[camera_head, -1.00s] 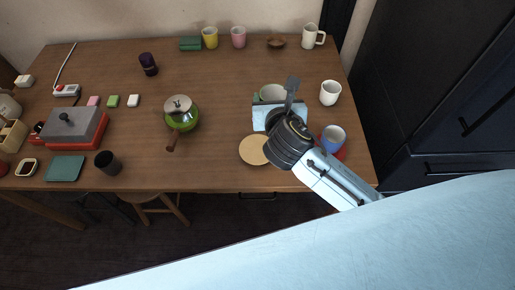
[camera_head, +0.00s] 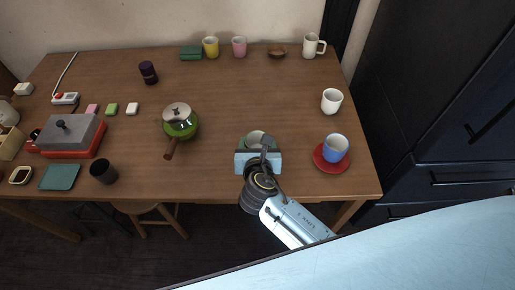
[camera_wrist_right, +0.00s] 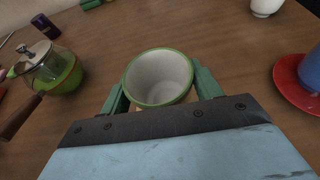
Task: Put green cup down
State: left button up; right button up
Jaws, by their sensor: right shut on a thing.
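The green cup (camera_wrist_right: 160,78) has a green rim and a pale inside. My right gripper (camera_wrist_right: 158,88) is shut on it, one finger on each side, and the cup is upright. In the head view the green cup (camera_head: 258,136) shows just behind the right gripper (camera_head: 258,150), over the near middle of the table. Slivers of a tan surface show beside the cup's lower part in the wrist view, and the gripper hides most of it. Whether the cup's base touches anything cannot be told. My left gripper is not in view.
A blue cup (camera_head: 335,147) on a red saucer (camera_head: 332,165) stands to the right, a white cup (camera_head: 331,101) behind it. A green pot (camera_head: 180,123) with a brown handle stands to the left. The table (camera_head: 228,105) is clear between pot and held cup.

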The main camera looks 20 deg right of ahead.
jog(key=shift+f, duration=0.7)
jog(key=shift+r, duration=0.1)
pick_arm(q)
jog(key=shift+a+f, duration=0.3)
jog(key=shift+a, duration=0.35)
pick_arm(e)
jog(key=o, duration=1.1)
jog(key=shift+c, duration=0.2)
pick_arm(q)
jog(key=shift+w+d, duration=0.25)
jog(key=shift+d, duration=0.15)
